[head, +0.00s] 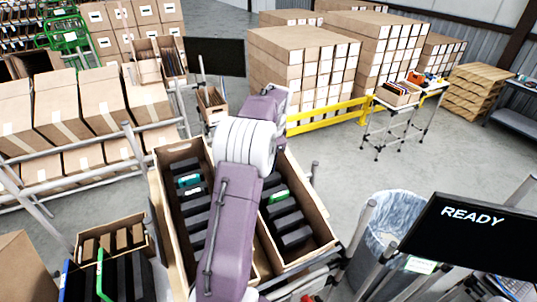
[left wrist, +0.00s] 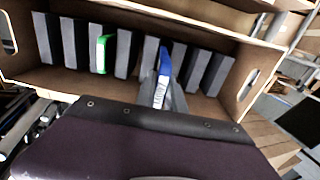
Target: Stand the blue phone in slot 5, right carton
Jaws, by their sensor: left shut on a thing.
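In the left wrist view my left gripper (left wrist: 164,92) is shut on the blue phone (left wrist: 164,63). The phone is upright, with its lower part between two grey dividers of the right carton (left wrist: 135,83); whether it touches the bottom is hidden. A green phone (left wrist: 102,54) stands in another slot to the left. In the head view the right carton (head: 322,238) shows dark dividers and the green phone (head: 279,196). My purple arm hides part of this carton, the left gripper and the blue phone. My right gripper is not in view.
The left carton (head: 159,188), with a teal phone (head: 189,181) among dark dividers, is beside the right one. A lined bin (head: 395,222) and a READY screen (head: 475,233) are at the right. At lower left, a small box (head: 90,235) stands behind several upright phones.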

